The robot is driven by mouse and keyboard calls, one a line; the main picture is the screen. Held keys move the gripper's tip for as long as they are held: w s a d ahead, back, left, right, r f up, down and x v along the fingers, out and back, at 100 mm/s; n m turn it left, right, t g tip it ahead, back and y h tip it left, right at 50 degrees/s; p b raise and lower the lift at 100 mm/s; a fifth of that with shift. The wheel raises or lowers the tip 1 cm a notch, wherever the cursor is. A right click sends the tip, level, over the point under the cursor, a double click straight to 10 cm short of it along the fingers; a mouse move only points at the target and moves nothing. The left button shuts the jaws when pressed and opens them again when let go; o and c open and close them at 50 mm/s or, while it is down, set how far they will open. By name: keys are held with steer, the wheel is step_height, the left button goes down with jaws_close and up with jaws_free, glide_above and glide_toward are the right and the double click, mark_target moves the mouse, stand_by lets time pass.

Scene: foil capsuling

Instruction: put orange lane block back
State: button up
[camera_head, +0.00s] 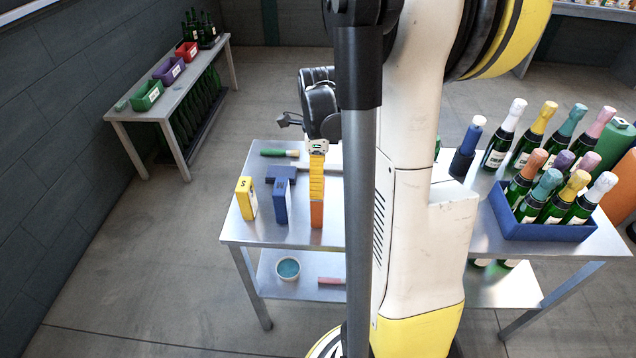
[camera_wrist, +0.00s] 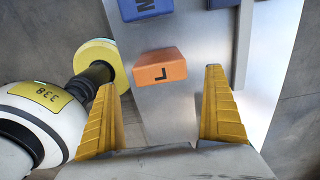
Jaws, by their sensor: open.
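The orange block (camera_head: 317,215), marked L on top, stands upright on the left part of the metal table. My gripper (camera_head: 317,178) is open and points down over the block. Its two yellow ribbed fingers (camera_wrist: 160,79) are spread wide, with nothing held. In the head view the fingers line up with the block, so I cannot tell the height gap. The blue M block (camera_head: 281,200) and yellow S block (camera_head: 246,198) stand to its left.
A flat blue piece (camera_head: 281,174) and a green-handled tool (camera_head: 280,153) lie behind the blocks. My column hides the table's middle. A blue crate (camera_head: 545,231) of bottles stands at right. Green (camera_head: 147,96), purple (camera_head: 169,70) and red (camera_head: 187,50) bins sit on a far bench.

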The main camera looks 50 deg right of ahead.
step_height(320, 180, up, 7)
steer(key=p, duration=0.2)
steer(key=shift+r, duration=0.2)
stand_by(1.0)
